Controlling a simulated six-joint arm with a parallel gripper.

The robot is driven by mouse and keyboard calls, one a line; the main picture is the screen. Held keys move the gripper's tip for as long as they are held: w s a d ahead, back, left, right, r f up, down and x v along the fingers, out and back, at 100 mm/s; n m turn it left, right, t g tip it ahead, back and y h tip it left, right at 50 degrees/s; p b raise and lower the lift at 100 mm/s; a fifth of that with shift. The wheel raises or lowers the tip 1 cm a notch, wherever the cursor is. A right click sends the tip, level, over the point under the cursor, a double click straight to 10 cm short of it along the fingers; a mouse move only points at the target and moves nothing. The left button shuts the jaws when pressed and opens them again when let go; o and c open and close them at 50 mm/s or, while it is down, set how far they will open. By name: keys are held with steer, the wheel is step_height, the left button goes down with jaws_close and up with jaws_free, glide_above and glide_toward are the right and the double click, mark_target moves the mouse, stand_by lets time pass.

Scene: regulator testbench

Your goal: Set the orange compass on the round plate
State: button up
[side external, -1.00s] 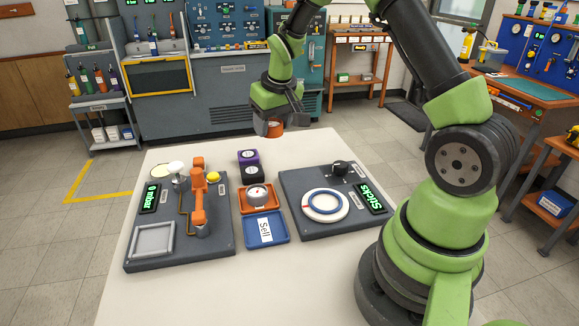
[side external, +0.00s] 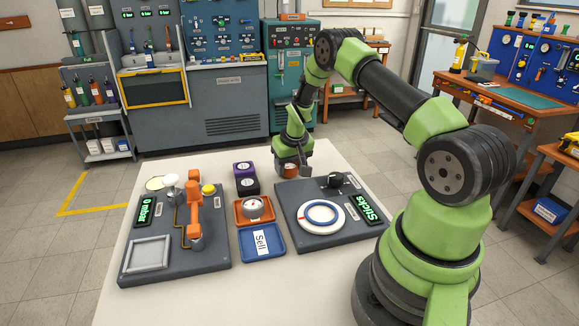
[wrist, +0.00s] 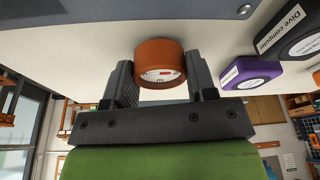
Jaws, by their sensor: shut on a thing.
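My gripper (side external: 291,163) is shut on the orange compass (wrist: 160,62), a short orange cylinder with a pale marked face, gripped by its sides between the two jaws in the wrist view. In the side view the compass (side external: 289,171) is low near the far left corner of the right-hand dark board (side external: 294,232). Whether it touches anything below is unclear. The round plate (side external: 321,216), white with a blue ring and a red mark, lies on that board, nearer the camera than my gripper. It is empty.
A black knob (side external: 334,180) and a green "Sticks" display (side external: 367,207) are on the same board. Purple and black gauges (side external: 246,177), an orange tray (side external: 240,217) holding a gauge and a blue "Sell" tray (side external: 281,242) stand left. Further left is a board with an orange press (side external: 194,215).

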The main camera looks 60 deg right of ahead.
steer(key=shift+f, duration=0.25)
steer(key=shift+f, duration=0.15)
steer(key=o, duration=0.9)
